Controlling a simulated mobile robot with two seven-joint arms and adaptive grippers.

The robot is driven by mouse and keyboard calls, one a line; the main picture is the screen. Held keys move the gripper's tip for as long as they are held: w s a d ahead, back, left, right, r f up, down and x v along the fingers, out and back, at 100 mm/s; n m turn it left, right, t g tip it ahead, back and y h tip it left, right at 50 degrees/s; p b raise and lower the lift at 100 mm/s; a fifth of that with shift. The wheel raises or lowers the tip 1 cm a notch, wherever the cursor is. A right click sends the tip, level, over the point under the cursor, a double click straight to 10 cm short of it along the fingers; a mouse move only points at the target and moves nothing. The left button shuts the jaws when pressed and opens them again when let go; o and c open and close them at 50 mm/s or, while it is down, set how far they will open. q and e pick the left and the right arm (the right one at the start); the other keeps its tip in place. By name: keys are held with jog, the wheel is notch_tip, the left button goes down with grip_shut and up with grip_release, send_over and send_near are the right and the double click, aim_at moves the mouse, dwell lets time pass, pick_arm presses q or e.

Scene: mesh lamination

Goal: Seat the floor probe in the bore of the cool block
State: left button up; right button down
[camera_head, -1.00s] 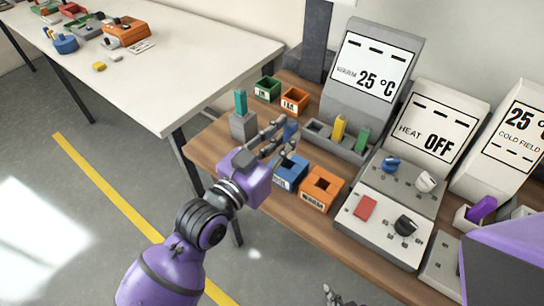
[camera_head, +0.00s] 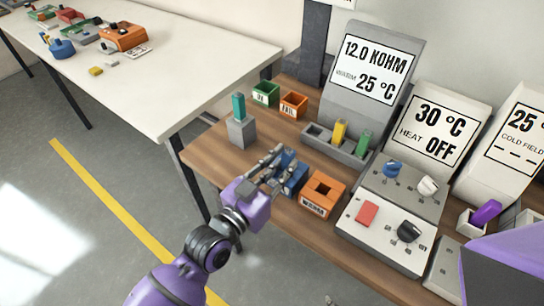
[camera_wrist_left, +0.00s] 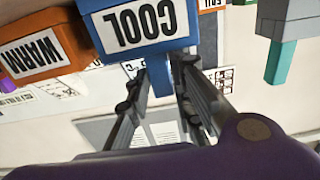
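The blue cool block (camera_head: 297,182) stands beside the orange warm block on the wooden bench; its COOL label (camera_wrist_left: 139,24) is upside down in the left wrist view. A blue probe (camera_wrist_left: 161,78), which I take as the floor probe, stands in line with the block and sticks out of its top; how deep it sits is hidden. My left gripper (camera_head: 281,160) is at the block, its fingers (camera_wrist_left: 161,74) closed around the probe. Only a sliver of my right gripper (camera_head: 330,300) shows at the bottom edge of the head view.
The orange warm block (camera_head: 322,192) is close on the right. A grey block (camera_head: 242,132) holds a teal probe. A grey rack (camera_head: 318,134) holds yellow and green probes. Green (camera_head: 265,93) and orange (camera_head: 293,105) bins stand behind. A display (camera_head: 374,68) reads 12.0 KOHM.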

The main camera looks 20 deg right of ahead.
pick_arm(q)
jog(key=o, duration=0.3)
jog(key=shift+r, duration=0.1)
pick_arm(e)
jog(key=shift+r, duration=0.1)
